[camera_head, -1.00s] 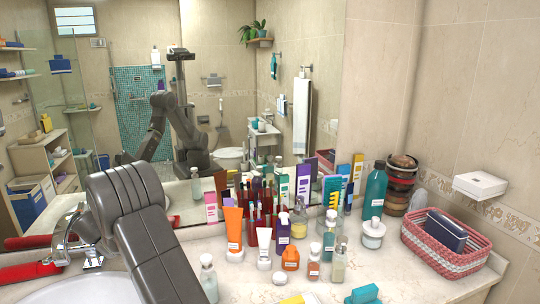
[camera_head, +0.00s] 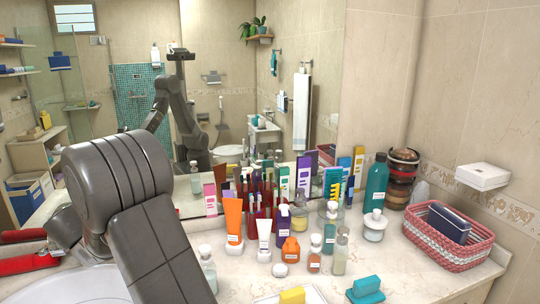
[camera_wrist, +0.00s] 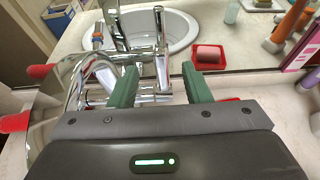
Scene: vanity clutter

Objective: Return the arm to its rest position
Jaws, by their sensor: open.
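My gripper (camera_wrist: 161,82) shows in the wrist view with its two green fingers spread apart and nothing between them in its grasp. The chrome faucet (camera_wrist: 162,50) stands beyond the fingers, with a white sink basin (camera_wrist: 185,30) behind it; part of this seems to be a mirror reflection. In the head view my grey arm fills the left foreground and covers most of the sink (camera_head: 85,288). The gripper itself is hidden there. The mirror (camera_head: 225,80) shows my arm's reflection, bent upward beside my column.
Several bottles and tubes crowd the counter right of my arm, including an orange tube (camera_head: 233,220) and a teal bottle (camera_head: 376,185). A woven basket (camera_head: 440,245) stands at the right. A red soap dish (camera_wrist: 209,65) shows in the wrist view.

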